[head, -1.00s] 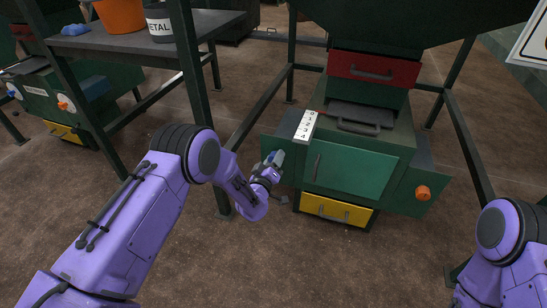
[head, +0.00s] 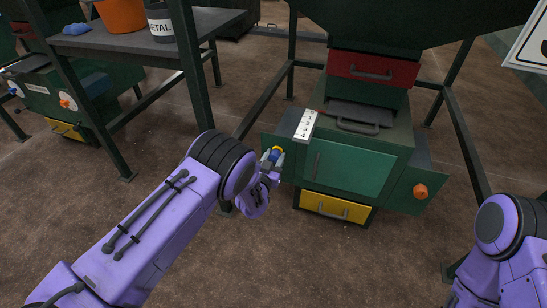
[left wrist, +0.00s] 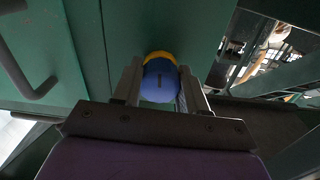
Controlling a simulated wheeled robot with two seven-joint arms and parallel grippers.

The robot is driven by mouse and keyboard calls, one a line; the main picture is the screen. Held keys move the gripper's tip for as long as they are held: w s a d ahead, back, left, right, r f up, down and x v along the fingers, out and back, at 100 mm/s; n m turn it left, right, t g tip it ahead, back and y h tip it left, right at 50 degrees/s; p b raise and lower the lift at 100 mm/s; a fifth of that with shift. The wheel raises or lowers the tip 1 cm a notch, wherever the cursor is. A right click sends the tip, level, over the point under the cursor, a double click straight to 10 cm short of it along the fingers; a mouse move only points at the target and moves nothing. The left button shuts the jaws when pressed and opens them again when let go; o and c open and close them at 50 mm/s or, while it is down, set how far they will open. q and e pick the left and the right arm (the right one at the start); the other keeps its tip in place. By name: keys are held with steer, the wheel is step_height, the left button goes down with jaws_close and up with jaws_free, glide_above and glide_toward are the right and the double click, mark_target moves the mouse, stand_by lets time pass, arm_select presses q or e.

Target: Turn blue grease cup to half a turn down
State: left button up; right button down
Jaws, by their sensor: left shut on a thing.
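The blue grease cup (left wrist: 160,82) sits in front of a yellow ring (left wrist: 160,56) on the green machine's side in the left wrist view. A dark slot mark shows on its blue face. My left gripper (left wrist: 161,88) has one finger on each side of the cup and is shut on it. In the head view the left gripper (head: 272,159) is at the left side box of the machine (head: 350,168), with the yellow ring just showing between the fingers. My right arm (head: 505,230) shows at the lower right; its gripper is out of view.
A white number strip (head: 305,125) lies on the machine's top left edge. An orange knob (head: 420,191) is on the right side box. A yellow drawer (head: 337,207) is below and a red drawer (head: 372,70) above. A frame post (head: 197,85) and table (head: 100,40) stand left.

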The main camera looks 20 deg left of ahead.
arm_select(q)
steer(key=shift+m, duration=0.6)
steer(key=o, duration=1.1)
steer(key=shift+c, duration=0.2)
steer(key=shift+s, duration=0.1)
steer(key=s+p, duration=0.3)
steer(key=s, duration=0.7)
steer(key=shift+s+a+p, duration=0.2)
steer(key=shift+a+p, duration=0.1)
steer(key=shift+p, duration=0.05)
